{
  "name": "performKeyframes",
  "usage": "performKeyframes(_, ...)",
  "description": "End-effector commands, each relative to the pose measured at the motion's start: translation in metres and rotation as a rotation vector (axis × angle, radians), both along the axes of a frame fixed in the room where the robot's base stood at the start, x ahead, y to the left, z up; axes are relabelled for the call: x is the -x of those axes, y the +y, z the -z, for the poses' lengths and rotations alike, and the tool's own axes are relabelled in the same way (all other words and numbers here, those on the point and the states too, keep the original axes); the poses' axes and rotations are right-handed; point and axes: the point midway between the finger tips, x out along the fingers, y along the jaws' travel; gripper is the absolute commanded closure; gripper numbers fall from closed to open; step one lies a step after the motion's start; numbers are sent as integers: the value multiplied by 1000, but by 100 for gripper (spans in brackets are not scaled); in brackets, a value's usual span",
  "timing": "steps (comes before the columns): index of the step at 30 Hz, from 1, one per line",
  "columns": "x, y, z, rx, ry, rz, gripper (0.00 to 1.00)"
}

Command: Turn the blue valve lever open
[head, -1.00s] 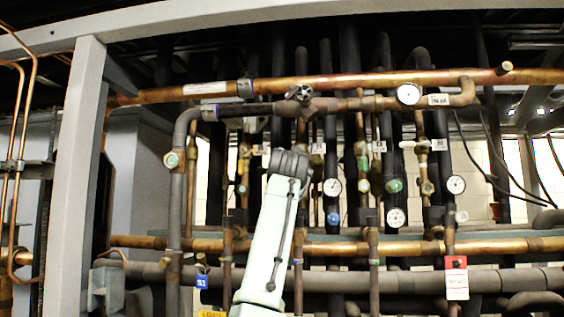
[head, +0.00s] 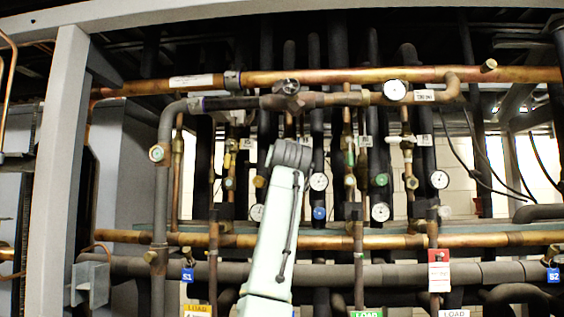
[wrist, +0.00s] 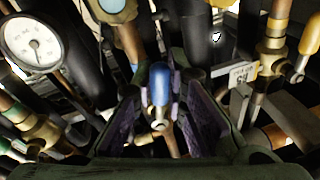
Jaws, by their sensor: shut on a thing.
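The blue valve lever (wrist: 159,86) stands in the middle of the wrist view, with a metal valve body just below it. My gripper (wrist: 160,78) has its two dark purple-grey fingers on either side of the lever and is shut on it. In the head view my pale arm rises in front of the rack and hides the gripper and the lever.
A white-faced gauge (wrist: 33,42) and brass fittings crowd the left of the wrist view. A yellow-handled valve (wrist: 310,35) and a white label (wrist: 243,73) are on the right. In the head view a red-and-white tag (head: 439,271) hangs right of my arm.

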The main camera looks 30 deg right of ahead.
Motion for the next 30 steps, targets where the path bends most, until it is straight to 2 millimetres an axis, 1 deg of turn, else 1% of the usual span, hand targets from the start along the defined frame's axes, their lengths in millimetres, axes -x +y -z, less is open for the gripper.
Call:
performKeyframes(3, 0, 0, -1, 0, -2, 0, 100)
performKeyframes(4, 0, 0, -1, 0, -2, 0, 87)
performKeyframes(13, 0, 0, -1, 0, -2, 0, 67)
performKeyframes(23, 0, 1, -1, -7, -6, -1, 66)
performKeyframes(26, -1, 2, -1, -39, -27, 0, 66)
performKeyframes(30, -6, 9, -3, -139, -95, -3, 66)
